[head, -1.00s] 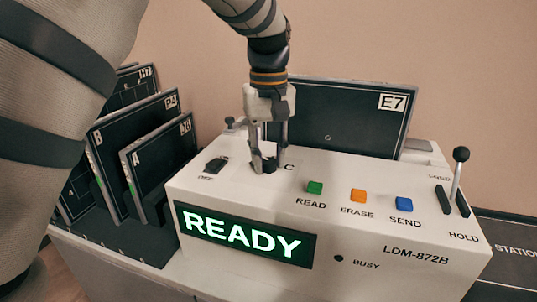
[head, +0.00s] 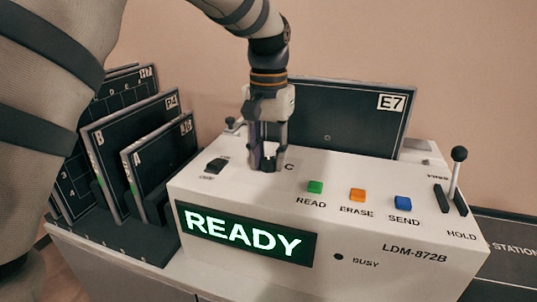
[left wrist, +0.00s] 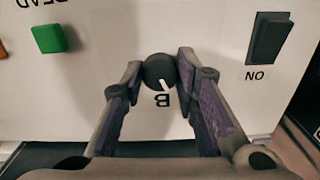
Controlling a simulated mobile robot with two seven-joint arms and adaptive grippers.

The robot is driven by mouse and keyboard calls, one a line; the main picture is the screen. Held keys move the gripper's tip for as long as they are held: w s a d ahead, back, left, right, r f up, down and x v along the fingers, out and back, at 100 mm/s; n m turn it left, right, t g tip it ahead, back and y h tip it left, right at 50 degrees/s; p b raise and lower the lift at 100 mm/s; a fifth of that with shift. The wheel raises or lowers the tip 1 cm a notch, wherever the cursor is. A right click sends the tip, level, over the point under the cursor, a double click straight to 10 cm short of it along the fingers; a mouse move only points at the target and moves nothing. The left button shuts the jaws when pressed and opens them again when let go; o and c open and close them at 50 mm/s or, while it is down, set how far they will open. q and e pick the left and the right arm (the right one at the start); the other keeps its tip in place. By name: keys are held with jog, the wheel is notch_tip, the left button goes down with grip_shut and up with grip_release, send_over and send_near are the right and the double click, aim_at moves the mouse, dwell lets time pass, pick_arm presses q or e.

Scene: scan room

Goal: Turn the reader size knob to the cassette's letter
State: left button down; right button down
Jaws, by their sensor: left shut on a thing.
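The reader (head: 330,212) is a white box with a green READY display (head: 243,234). Its black size knob (left wrist: 159,70) is between my left gripper's fingertips; its white mark points toward the printed B (left wrist: 162,100). A printed C (head: 289,167) shows right of the knob in the head view. My left gripper (head: 267,162) points down and is shut on the knob; it also shows in the left wrist view (left wrist: 160,75). The cassette (head: 340,115) labelled E7 stands at the reader's back; its left part is hidden behind my gripper. My right gripper is not in view.
The reader top has a black rocker switch (head: 216,165), green READ (head: 315,187), orange ERASE (head: 357,194) and blue SEND (head: 403,203) buttons. A HOLD lever (head: 457,172) stands upright at right. Several dark cassettes stand in a rack (head: 130,240) at left.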

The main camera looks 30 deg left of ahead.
aim_at(268, 160)
pick_arm(q)
jog(key=shift+m, duration=2.2)
jog(key=c, duration=1.2)
grip_release()
jog(key=shift+c, duration=0.2)
jog(key=shift+r, duration=0.15)
notch_tip(268, 160, up, 12)
